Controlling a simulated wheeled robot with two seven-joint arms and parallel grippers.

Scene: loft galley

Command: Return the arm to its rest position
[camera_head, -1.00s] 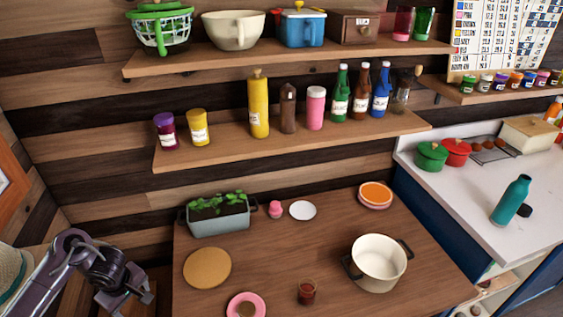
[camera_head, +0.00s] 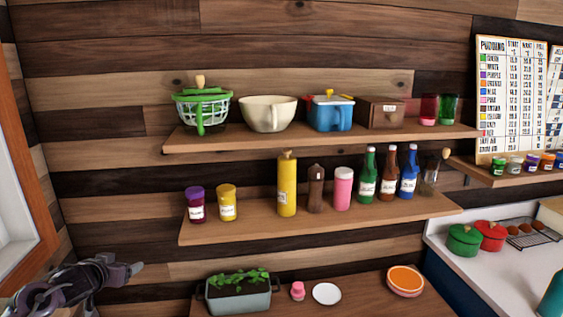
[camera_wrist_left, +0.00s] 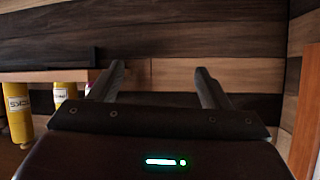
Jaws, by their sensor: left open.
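My left gripper (camera_head: 124,270) is at the lower left of the head view, in front of the plank wall and left of the wooden table. It holds nothing. In the left wrist view its two dark fingers (camera_wrist_left: 158,82) stand apart with only wall planks between them. My right gripper is not in view.
The lower shelf (camera_head: 320,217) holds jars and bottles; the upper shelf (camera_head: 320,135) holds bowls and boxes. Below, the table (camera_head: 340,308) carries a planter (camera_head: 240,298) right of my gripper. A window frame (camera_head: 30,190) stands at the left. Yellow containers (camera_wrist_left: 18,122) show in the wrist view.

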